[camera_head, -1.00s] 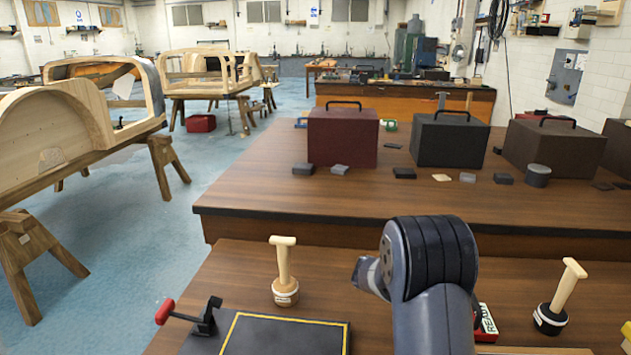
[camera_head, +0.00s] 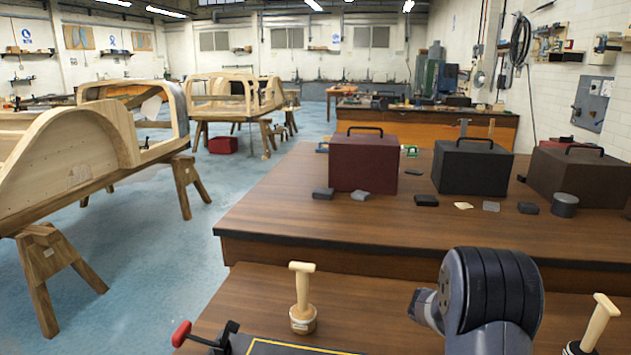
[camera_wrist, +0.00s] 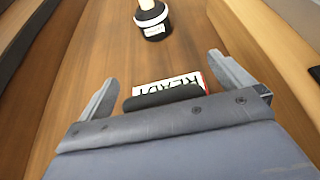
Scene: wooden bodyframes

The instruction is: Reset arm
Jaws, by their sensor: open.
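My gripper (camera_wrist: 165,80) is open in the wrist view, its two grey fingers spread apart with nothing between their tips. It points down at the wooden bench top (camera_wrist: 100,45). A card with the letters READY (camera_wrist: 170,83) shows just beyond the gripper's body, partly covered by a dark part. A wooden-handled stamp with a black base (camera_wrist: 153,25) stands beyond the fingertips, apart from them. In the head view my arm (camera_head: 490,300) is at the lower right, and its gripper is hidden there.
Another stamp (camera_head: 302,300) stands left of my arm, near a yellow-edged black pad (camera_head: 290,348) and a red-handled clamp (camera_head: 205,338). A third handle (camera_head: 598,325) is at right. Toolboxes (camera_head: 377,163) and small blocks sit on the bench behind.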

